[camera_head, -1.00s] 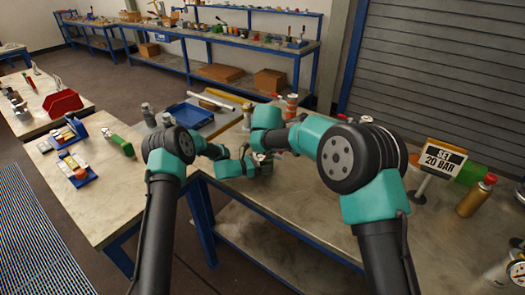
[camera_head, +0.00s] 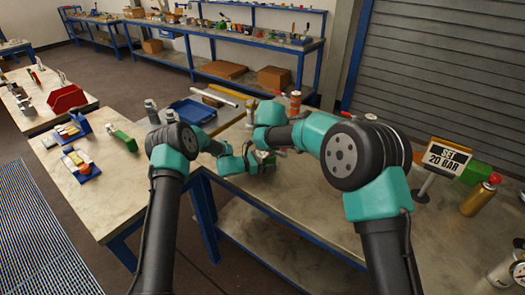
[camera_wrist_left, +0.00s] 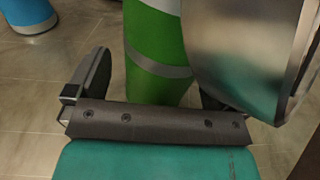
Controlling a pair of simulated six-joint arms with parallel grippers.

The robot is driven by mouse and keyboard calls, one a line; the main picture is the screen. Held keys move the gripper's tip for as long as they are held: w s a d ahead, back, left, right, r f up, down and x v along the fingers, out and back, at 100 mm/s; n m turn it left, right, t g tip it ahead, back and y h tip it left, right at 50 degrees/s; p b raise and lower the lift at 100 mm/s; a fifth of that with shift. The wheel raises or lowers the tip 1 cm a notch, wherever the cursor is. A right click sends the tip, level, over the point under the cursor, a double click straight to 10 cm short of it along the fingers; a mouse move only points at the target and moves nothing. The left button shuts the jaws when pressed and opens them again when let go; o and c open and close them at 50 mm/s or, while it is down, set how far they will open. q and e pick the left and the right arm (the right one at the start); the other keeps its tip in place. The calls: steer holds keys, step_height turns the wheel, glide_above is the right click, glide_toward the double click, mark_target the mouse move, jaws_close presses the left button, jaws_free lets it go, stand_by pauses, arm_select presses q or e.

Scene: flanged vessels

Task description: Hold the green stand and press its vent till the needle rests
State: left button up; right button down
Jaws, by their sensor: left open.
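My left gripper (camera_head: 258,158) is low over the workbench in the head view. In the left wrist view its jaws (camera_wrist_left: 155,75) are open, one at each side of a green body with a grey band (camera_wrist_left: 155,52), which looks like the green stand. I cannot tell whether either finger touches it. A bit of green (camera_head: 268,155) shows by the gripper in the head view. A shiny metal round part (camera_wrist_left: 245,50) hides most of the right finger in the wrist view. My right gripper (camera_head: 279,151) is small and partly hidden close by; its jaws are unclear. No vent or needle can be made out.
A sign reading "SET 20 BAR" (camera_head: 446,157) stands on the right, by a brass-coloured bottle with a red top (camera_head: 480,195). A dial (camera_head: 518,270) is at the lower right edge. A red-orange cylinder (camera_head: 295,103) stands behind my grippers. A blue tray (camera_head: 192,111) lies further left.

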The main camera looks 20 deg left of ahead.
arm_select(q)
steer(key=shift+v, duration=3.75)
